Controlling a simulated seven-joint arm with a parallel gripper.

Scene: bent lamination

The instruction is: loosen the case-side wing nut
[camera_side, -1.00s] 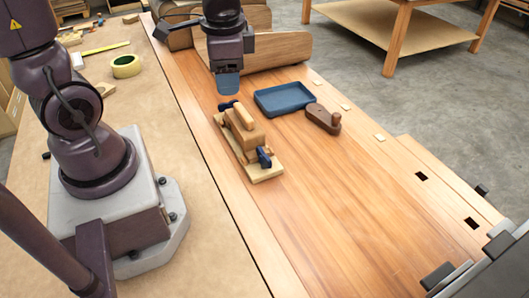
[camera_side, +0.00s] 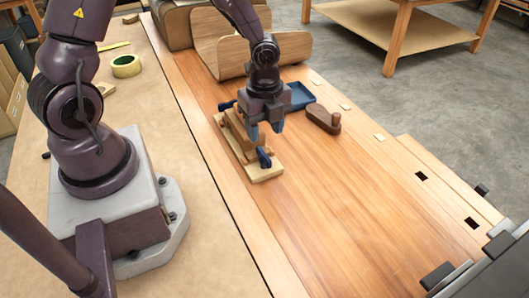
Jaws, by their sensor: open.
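A wooden clamping form (camera_side: 236,133) on a pale base board (camera_side: 267,174) lies on the workbench. A dark blue wing nut (camera_side: 264,158) is at its near end, and another blue wing nut (camera_side: 227,105) is at its far end. I cannot tell from this view which one is case-side. My gripper (camera_side: 265,130) points down with its blue fingertips apart and nothing visible between them. It is just above and behind the near wing nut in the picture, apart from it. My gripper hides part of the form's right side.
A blue tray (camera_side: 302,95) is partly hidden behind my gripper. A brown wooden plane (camera_side: 323,119) lies to the right. Curved wooden panels (camera_side: 222,58) stand at the back. The bench's front right (camera_side: 340,220) is clear. A yellow-green tape roll (camera_side: 126,66) is left.

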